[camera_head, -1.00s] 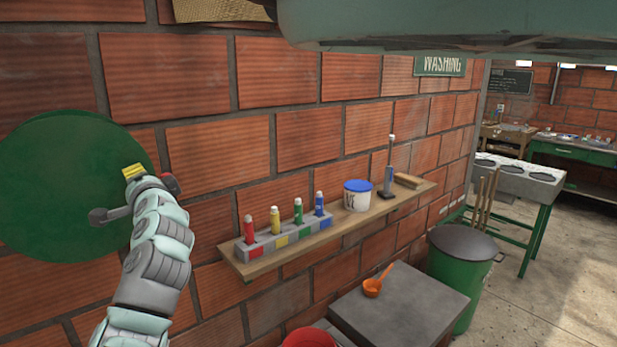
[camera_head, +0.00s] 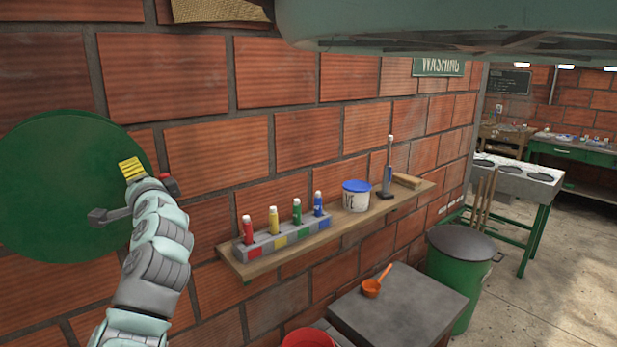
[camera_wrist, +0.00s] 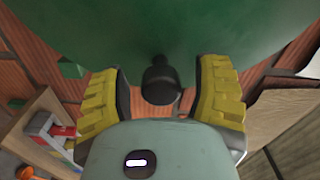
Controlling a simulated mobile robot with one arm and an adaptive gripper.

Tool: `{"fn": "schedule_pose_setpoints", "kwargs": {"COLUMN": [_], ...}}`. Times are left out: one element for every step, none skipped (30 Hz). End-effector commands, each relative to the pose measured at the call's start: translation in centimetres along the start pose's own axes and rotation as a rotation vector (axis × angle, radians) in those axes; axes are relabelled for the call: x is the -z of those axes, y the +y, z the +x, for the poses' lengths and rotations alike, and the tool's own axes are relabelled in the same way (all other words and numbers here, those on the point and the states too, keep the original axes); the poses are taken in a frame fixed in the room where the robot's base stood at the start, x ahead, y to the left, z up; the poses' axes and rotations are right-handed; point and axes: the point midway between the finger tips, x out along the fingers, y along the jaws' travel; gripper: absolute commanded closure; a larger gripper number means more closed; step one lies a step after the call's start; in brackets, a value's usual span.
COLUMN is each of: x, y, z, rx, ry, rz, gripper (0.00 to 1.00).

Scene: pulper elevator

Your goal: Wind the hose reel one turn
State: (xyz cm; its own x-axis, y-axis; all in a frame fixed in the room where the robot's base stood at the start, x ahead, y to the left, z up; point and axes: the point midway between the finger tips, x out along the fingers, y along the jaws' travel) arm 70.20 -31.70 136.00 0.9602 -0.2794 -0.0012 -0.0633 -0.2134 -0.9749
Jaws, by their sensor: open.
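The hose reel (camera_head: 55,190) shows as a round green disc on the brick wall at the left of the head view. A dark grey crank (camera_head: 103,216) stands out in front of its face, partly hidden by my gripper (camera_head: 150,177). In the wrist view, the dark crank knob (camera_wrist: 160,82) lies between my gripper's two yellow ribbed fingers. The fingers are open, with a visible gap on each side of the knob. The green reel face (camera_wrist: 190,25) fills the top of that view.
Right of the reel, a wooden shelf (camera_head: 262,267) holds several coloured bottles, a blue-lidded tub (camera_head: 356,196) and a brush. Below stand a grey-topped block (camera_head: 400,310) with an orange scoop and a green bin (camera_head: 455,285). A large green body overhangs the top.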

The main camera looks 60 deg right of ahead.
Motion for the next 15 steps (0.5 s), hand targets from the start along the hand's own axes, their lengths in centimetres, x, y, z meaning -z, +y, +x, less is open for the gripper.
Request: {"fn": "schedule_pose_setpoints", "kwargs": {"x": [0.0,0.0,0.0,-0.1,-0.1,-0.1,0.0,0.0,0.0,0.0,0.0,-0.1,-0.1,-0.1,0.0], "y": [0.0,0.0,0.0,0.0,0.0,-0.1,-0.1,-0.1,-0.1,-0.1,-0.1,-0.1,0.0,0.0,0.0], "z": [0.0,0.0,0.0,0.0,0.0,-0.1,-0.2,-0.3,-0.6,-0.8,-1.1,-1.5,-1.8,-2.2,-2.8], "rx": [0.0,0.001,0.001,0.001,0.001,0.002,0.002,0.003,0.004,0.004,0.004,0.002,0.001,0.002,0.002], "ry": [0.0,-0.001,-0.001,-0.001,-0.001,-0.001,0.0,0.0,0.001,0.001,0.0,-0.001,-0.002,0.0,0.003], "rz": [0.0,0.0,0.0,0.001,0.001,0.001,0.001,0.001,0.0,0.0,0.001,0.001,0.002,0.002,0.001], "gripper": [0.37,0.37,0.37,0.37,0.37,0.37,0.37,0.37,0.37,0.37,0.37,0.37,0.37,0.37,0.37]}}
